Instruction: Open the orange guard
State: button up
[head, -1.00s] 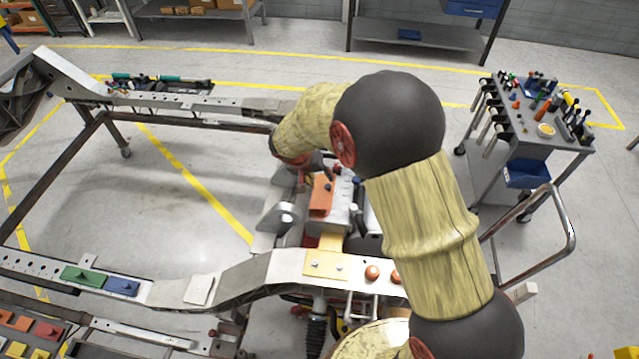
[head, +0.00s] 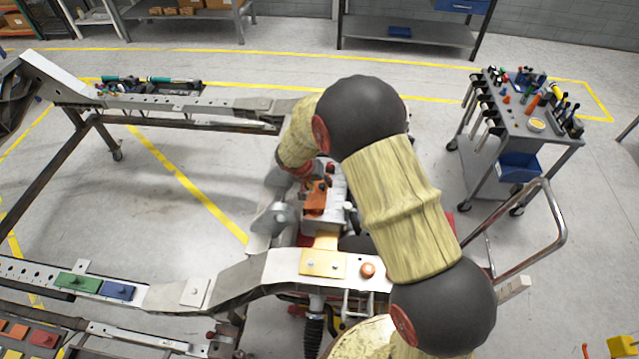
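The orange guard (head: 315,198) sits on a grey metal block in the middle of the head view, just behind the yellow plate of the chassis rail. My arm arches over from the lower right and comes down at the guard's far side. My gripper (head: 325,172) is at the guard's upper end, small and mostly hidden by the arm's wrist. I cannot tell whether its fingers touch the guard or how far apart they are. The guard's far end is partly covered.
The chassis rail (head: 240,283) runs across the front, with a yellow plate (head: 322,263) and an orange knob (head: 368,270) close to the guard. A tool cart (head: 530,130) stands at the right. Open floor lies left of the guard, inside the frame.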

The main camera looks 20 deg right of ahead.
jog(key=shift+c, duration=0.5)
jog(key=c, duration=0.7)
grip_shut()
